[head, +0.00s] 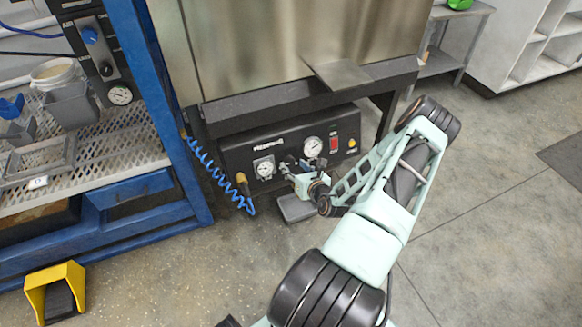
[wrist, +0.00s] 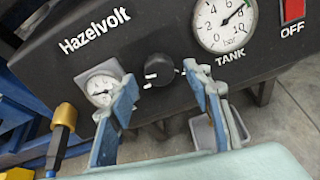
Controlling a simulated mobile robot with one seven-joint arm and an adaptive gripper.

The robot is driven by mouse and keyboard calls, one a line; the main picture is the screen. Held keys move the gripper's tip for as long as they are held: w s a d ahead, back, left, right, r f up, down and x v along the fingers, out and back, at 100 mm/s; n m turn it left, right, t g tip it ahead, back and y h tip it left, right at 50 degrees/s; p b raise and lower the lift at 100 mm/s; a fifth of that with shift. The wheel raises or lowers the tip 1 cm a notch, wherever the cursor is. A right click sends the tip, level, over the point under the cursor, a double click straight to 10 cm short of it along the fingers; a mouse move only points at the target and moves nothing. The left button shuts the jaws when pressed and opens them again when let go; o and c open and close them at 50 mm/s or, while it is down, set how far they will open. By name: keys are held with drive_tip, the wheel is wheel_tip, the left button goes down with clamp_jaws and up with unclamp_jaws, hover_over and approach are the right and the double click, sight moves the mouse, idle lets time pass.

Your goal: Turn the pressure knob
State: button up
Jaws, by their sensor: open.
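The pressure knob (wrist: 158,71) is a small black round knob with a white mark, on the front of the black Hazelvolt panel (wrist: 135,33). In the wrist view my gripper (wrist: 161,82) is open, with one finger to the left and one to the right of the knob. Nothing is held, and I cannot tell how far the fingertips are from the panel. In the head view my gripper (head: 297,171) is in front of the panel (head: 236,158) and hides the knob.
A small gauge (wrist: 101,90) sits left of the knob, partly behind the left finger. The TANK gauge (wrist: 222,25) and red OFF switch (wrist: 291,10) are to the right. A yellow-handled fitting (wrist: 64,117) with a blue coiled hose (head: 213,172) is at the left.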

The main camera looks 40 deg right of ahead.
sight(289, 162)
drive_tip(key=shift+b+x, duration=0.35)
drive_tip(key=shift+x, duration=1.15)
drive_tip(key=shift+c, duration=0.5)
drive_tip(key=c, duration=1)
drive_tip(key=shift+c, duration=0.2)
drive_tip(key=shift+r+p, duration=0.1)
drive_tip(key=shift+p, duration=0.2)
